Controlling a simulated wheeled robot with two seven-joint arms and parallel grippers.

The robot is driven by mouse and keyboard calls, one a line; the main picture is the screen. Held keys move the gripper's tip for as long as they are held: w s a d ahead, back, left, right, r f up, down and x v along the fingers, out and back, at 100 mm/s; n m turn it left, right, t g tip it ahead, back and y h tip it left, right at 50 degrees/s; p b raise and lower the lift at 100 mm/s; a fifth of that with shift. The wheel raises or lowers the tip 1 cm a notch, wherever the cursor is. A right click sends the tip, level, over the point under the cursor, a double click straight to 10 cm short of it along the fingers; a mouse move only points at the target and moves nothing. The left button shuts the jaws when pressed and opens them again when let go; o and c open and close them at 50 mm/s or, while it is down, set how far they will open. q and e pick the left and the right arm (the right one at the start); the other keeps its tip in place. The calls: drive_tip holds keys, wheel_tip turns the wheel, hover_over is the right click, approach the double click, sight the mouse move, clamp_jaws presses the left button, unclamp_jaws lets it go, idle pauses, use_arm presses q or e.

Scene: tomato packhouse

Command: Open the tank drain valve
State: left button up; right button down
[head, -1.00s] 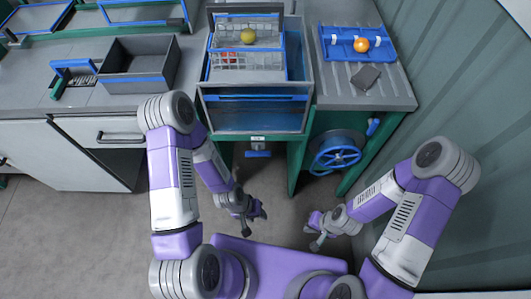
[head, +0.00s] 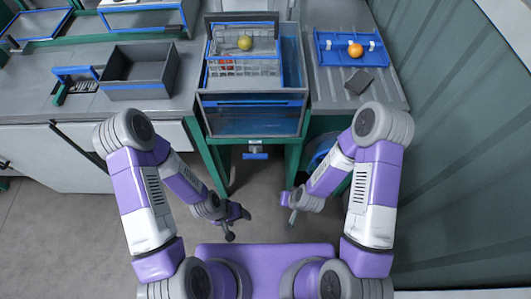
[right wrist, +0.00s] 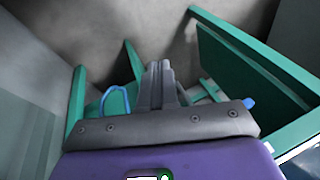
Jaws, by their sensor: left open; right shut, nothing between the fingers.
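The tank (head: 252,121) stands at the centre of the head view, with water in it. Below its front edge is the drain valve (head: 255,156), a small fitting with a blue handle lying crosswise. My left gripper (head: 238,224) is open and empty, below and left of the valve in the picture. My right gripper (head: 288,207) is below and right of the valve, apart from it. In the right wrist view its fingers (right wrist: 161,82) are shut with nothing between them.
Green legs (head: 217,165) flank the space under the tank. A yellow-green fruit (head: 245,43) rests in the tank's basket; an orange fruit (head: 355,50) sits on a blue rack (head: 328,59). A corrugated wall (head: 450,130) bounds the right.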

use_arm(q)
wheel_tip(320, 180, up, 9)
drive_tip(key=p, duration=0.7)
use_arm(e)
drive_tip(key=w+a+r+n+t+h, duration=0.1)
drive_tip(key=w+a+r+t, duration=0.2)
drive_tip(key=w+r, duration=0.2)
drive_tip(key=w+a+r+n+t+h, duration=0.1)
drive_tip(key=w+a+r+t+h, duration=0.1)
drive_tip(key=r, duration=0.7)
drive_tip(key=w+a+t, duration=0.1)
drive_tip(key=w+a, duration=0.1)
drive_tip(key=shift+w+r, duration=0.35)
drive_tip(key=shift+r, duration=0.05)
use_arm(q)
drive_tip(key=shift+f, duration=0.15)
use_arm(e)
drive_tip(key=b, duration=0.3)
hover_over(266, 154)
drive_tip(key=s, duration=0.3)
wheel_tip(266, 154, down, 7)
wheel_tip(266, 154, down, 3)
drive_tip(key=shift+w+r+b, duration=0.1)
drive_tip(key=shift+b, duration=0.35)
use_arm(q)
drive_tip(key=shift+f, duration=2.05)
use_arm(e)
drive_tip(key=shift+f, duration=0.65)
use_arm(q)
drive_tip(key=shift+w+f, duration=0.1)
